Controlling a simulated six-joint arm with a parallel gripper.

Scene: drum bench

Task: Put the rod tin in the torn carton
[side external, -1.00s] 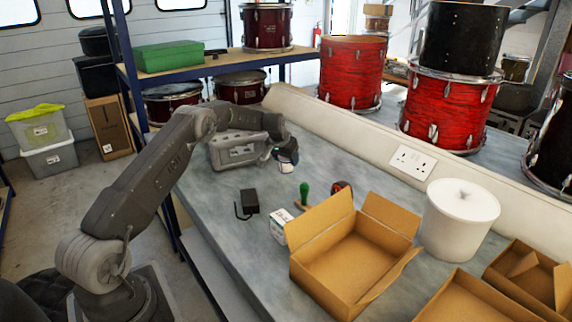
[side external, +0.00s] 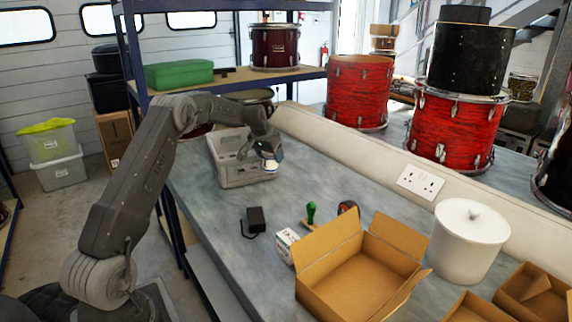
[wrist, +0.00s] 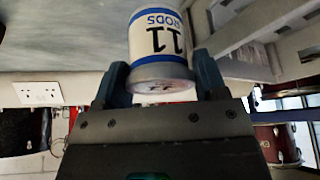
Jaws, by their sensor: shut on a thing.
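The rod tin (wrist: 157,36) is white with blue bands and upside-down lettering "11 RODS" in the wrist view. My gripper (wrist: 160,80) is shut on it, with a finger on each side. In the side view, my gripper (side external: 266,148) holds the tin (side external: 270,165) by the right end of a grey crate; I cannot tell its height above the bench. An open brown carton (side external: 345,290) with raised flaps stands at the front. Two more open cartons, one at the bottom edge (side external: 470,308) and one at the right (side external: 535,292), are partly cut off. I cannot tell which is torn.
The grey crate (side external: 228,180) is beside my gripper. A black adapter (side external: 256,219), a small white box (side external: 286,246), a green-handled stamp (side external: 311,213) and a white lidded pot (side external: 467,242) stand on the bench. Bench between crate and adapter is clear.

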